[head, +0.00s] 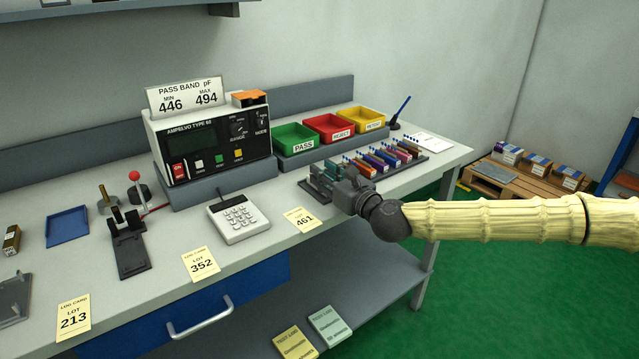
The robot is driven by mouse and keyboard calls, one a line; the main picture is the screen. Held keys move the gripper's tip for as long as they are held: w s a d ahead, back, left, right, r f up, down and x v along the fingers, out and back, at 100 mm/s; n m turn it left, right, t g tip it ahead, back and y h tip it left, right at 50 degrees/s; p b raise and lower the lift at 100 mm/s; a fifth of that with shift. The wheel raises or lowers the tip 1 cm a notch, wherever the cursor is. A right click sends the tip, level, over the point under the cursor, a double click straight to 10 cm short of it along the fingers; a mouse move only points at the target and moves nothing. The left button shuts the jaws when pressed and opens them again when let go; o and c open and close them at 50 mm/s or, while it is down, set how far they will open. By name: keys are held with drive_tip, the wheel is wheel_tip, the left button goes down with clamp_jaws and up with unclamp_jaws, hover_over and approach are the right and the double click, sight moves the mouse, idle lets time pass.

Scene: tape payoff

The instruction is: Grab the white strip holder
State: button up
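A dark rack (418,159) at the right part of the bench holds a row of several coloured strip holders, among them a purple and blue one (384,156) and a red one (408,149). Blue tips stand up along the row. I cannot make out a white strip holder; my gripper and wrist hide part of the rack's near left end. My gripper (328,182) is at that left end, low over or beside teal pieces there. Its fingers are small and dark, and I cannot tell whether they are open or touching anything.
Green, red and yellow bins (331,127) stand behind the rack. A meter (212,137) and a keypad (238,217) stand to the left. Yellow lot cards (302,219) lie along the front. A pallet with boxes (530,180) is on the green floor at right.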

drive_tip(key=shift+x, duration=1.2)
clamp_jaws()
